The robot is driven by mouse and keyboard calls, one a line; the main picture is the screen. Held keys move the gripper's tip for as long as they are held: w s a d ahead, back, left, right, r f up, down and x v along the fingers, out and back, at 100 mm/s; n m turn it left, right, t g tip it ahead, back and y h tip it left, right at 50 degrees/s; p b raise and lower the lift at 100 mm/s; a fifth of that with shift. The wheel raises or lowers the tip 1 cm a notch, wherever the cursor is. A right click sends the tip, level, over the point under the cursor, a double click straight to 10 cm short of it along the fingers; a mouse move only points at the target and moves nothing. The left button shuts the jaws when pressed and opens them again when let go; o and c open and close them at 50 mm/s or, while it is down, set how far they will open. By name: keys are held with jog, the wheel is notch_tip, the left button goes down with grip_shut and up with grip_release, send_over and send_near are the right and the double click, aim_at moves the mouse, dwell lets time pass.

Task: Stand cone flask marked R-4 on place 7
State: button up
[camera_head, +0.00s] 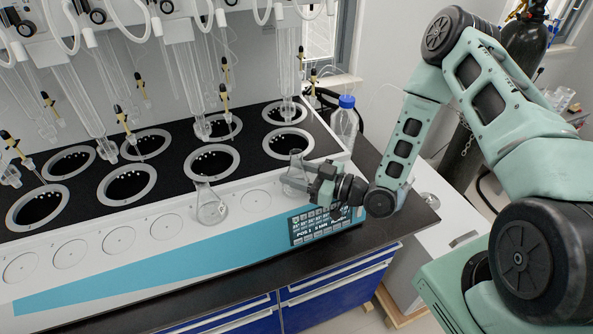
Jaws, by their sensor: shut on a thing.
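My gripper (310,181) is shut on a clear cone flask (296,173) at the right end of the distiller's front ledge. The flask looks upright, with its base at or just above the ledge; I cannot tell whether it touches. Any place ring under it is hidden by the flask and gripper. Its marking is too small to read. A second clear cone flask (211,208) stands on the ledge further left. To its right is an empty round place (256,202). Place numbers are not readable.
The distiller's black top (172,165) has several round heating wells behind the ledge, with glass tubes and yellow-tipped fittings hanging above. A blue-capped bottle (343,122) stands just behind my gripper. A display panel (321,225) lies below it. Several empty places (70,254) line the left ledge.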

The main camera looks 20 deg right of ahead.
jog(key=shift+f, duration=0.2)
jog(key=o, duration=1.1)
jog(key=shift+c, duration=0.2)
jog(key=shift+r, duration=0.25)
jog(key=b+v, duration=0.5)
jog(key=v, duration=0.7)
